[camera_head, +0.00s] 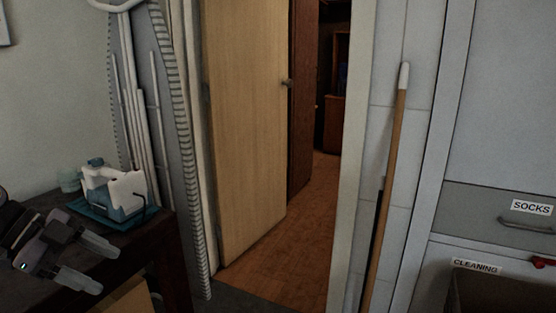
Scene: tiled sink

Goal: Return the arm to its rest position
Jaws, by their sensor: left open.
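My left gripper (91,263) is in the lower left of the head view. Its two fingers are apart, point to the right, and have nothing between them. It is in front of a dark table (150,232). My right gripper is not in view.
A white and blue container (115,190) stands on a blue tray at the table's back. An ironing board (160,110) leans behind it. A wooden door (245,130) stands open onto a wood floor. A wooden pole (390,170) leans near drawers labelled SOCKS (531,207) and CLEANING.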

